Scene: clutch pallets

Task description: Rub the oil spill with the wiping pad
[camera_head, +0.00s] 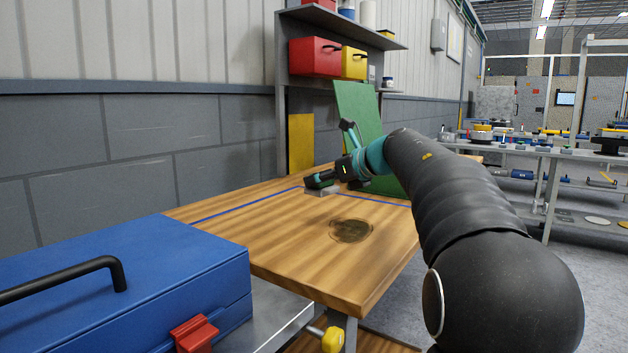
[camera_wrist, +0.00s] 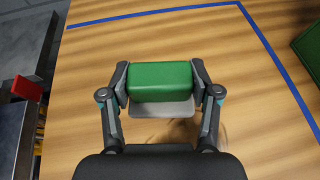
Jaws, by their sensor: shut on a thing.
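The oil spill (camera_head: 351,230) is a dark brown, roughly round patch on the wooden table in the head view. In the wrist view it is not clearly seen; my gripper covers much of the lower middle. The wiping pad (camera_wrist: 160,108) has a green block on top and a pale grey underside. My gripper (camera_wrist: 159,80) is shut on the green block from both sides. In the head view my gripper (camera_head: 320,181) and the pad are beyond and left of the spill, near the blue line. The pad is close to the tabletop; I cannot tell if it touches.
The wooden table (camera_head: 290,255) is mostly clear, with a blue line (camera_head: 245,204) marked on it. A green panel (camera_head: 357,115) stands at the back. A blue toolbox (camera_head: 120,285) is at front left. A shelf with red (camera_head: 315,57) and yellow (camera_head: 354,63) boxes is behind.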

